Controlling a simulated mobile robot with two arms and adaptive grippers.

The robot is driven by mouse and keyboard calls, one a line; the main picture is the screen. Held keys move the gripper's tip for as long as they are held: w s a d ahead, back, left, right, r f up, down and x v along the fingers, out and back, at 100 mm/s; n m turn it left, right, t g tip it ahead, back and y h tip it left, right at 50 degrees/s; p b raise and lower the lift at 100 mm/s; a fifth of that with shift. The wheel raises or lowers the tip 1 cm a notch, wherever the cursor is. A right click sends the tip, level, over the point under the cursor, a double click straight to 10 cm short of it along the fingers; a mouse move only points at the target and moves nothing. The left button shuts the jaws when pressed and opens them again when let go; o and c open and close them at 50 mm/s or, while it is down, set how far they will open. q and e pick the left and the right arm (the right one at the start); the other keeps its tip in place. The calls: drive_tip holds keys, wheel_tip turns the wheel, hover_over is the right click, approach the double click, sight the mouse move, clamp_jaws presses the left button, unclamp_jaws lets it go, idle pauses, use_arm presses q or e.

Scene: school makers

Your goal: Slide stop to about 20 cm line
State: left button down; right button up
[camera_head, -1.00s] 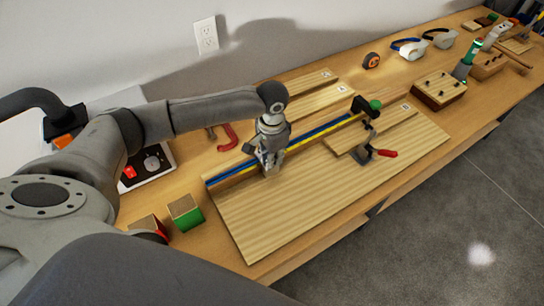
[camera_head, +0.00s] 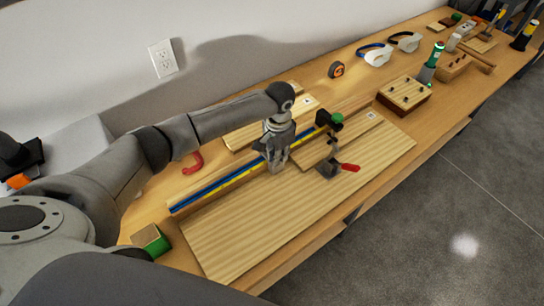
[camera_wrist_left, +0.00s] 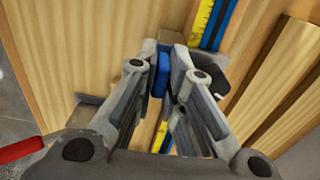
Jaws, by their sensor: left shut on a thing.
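The blue-and-yellow ruled rail (camera_head: 215,188) runs along the back of a wooden board (camera_head: 255,222). It also shows in the wrist view (camera_wrist_left: 203,20). My left gripper (camera_head: 277,166) is over the rail, right of its middle. In the wrist view the left gripper (camera_wrist_left: 163,62) is shut on a small blue piece, which looks like the stop (camera_wrist_left: 160,76). The fingers hide most of it, and I cannot read the scale. A black clamp-like part with a green knob (camera_head: 337,118) stands at the rail's far end. My right gripper is not in view.
A red-handled toggle clamp (camera_head: 330,168) stands on the board right of my gripper. A green-sided box (camera_head: 152,240) is near left.

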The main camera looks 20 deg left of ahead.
use_arm(q)
drive_tip(key=c, duration=2)
unclamp_jaws()
drive_tip(key=shift+w+r, duration=0.15)
drive_tip(key=shift+o, duration=1)
drive_tip(key=shift+s, duration=0.2)
wheel_tip(320, 180, up, 12)
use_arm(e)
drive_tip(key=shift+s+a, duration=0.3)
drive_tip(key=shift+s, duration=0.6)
